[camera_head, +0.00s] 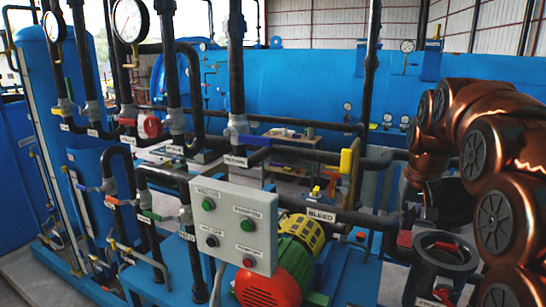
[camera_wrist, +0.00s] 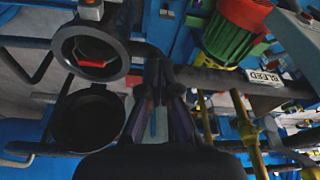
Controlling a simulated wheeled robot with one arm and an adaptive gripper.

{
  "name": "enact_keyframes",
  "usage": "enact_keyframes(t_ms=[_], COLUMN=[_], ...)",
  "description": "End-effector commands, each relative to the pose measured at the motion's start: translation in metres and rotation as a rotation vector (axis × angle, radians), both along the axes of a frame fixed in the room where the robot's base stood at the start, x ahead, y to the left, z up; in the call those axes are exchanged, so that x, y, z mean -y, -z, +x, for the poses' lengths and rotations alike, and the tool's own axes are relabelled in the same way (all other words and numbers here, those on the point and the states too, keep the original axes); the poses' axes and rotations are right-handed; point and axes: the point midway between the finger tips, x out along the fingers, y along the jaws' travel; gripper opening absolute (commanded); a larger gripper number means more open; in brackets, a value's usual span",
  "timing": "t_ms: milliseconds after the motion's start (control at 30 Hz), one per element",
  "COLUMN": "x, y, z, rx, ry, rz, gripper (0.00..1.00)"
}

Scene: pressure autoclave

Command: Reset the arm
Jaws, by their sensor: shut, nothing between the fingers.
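My copper-coloured arm (camera_head: 490,160) is bent in a curl at the right of the head view. My gripper (camera_wrist: 156,85) shows in the wrist view as two dark fingers drawn together, with nothing between them. In the head view the wrist end is dark and the fingertips cannot be made out. I cannot tell whether the fingers touch anything.
An open-topped black cylinder (camera_head: 445,250) stands below my arm. A grey control box (camera_head: 233,223) with buttons stands in front of a red, green and yellow motor (camera_head: 268,287). Dark pipes with valves and gauges crowd the left. A large blue tank (camera_head: 290,85) lies behind.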

Motion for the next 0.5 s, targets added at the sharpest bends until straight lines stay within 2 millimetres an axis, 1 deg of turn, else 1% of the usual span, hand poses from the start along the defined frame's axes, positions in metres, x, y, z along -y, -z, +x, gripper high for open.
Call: enact_keyframes(t_ms=[33,200,367,500], x=[-0.008,-0.032,-0.052,-0.067], y=[0.006,0.024,0.042,0.059], z=[-0.012,-0.05,-0.089,-0.124], rx=[-0.016,-0.065,-0.114,-0.155], ry=[-0.011,-0.04,-0.069,-0.093], rz=[0.004,0.014,0.022,0.028], gripper=[0.0,0.0,0.0,0.0])
